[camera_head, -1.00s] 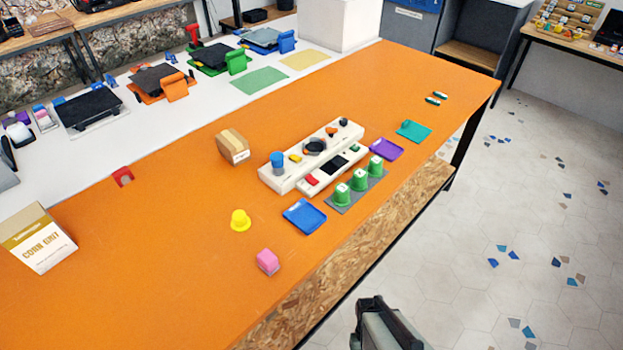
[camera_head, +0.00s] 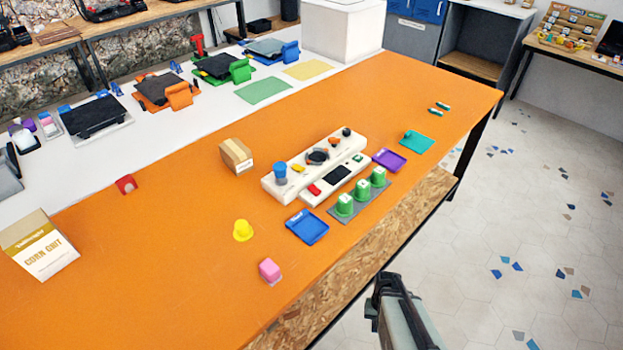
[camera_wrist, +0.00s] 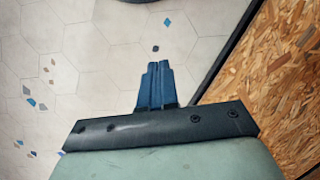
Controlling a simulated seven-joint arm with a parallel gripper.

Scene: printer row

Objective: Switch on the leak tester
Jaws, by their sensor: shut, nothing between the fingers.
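The white device on the orange table, which I take to be the leak tester (camera_head: 290,184), has a raised back part and a lower front panel. The front panel carries a dark screen (camera_head: 337,173), a red rocker-like part (camera_head: 314,189) and a small green part (camera_head: 358,158). A blue cylinder (camera_head: 280,173) stands on its left end, with a round black part (camera_head: 317,156) near the middle. I cannot tell the switch's state. My gripper (camera_head: 386,280) is off the table's front edge, apart from the device. The wrist view shows its fingers (camera_wrist: 157,68) together and empty above the floor.
Three green cups (camera_head: 361,191) stand on a grey mat before the device, between a blue tray (camera_head: 307,226) and a purple tray (camera_head: 389,160). A cardboard box (camera_head: 236,155), yellow piece (camera_head: 243,230) and pink block (camera_head: 269,270) lie left. The table's chipboard side (camera_wrist: 285,90) is near my gripper.

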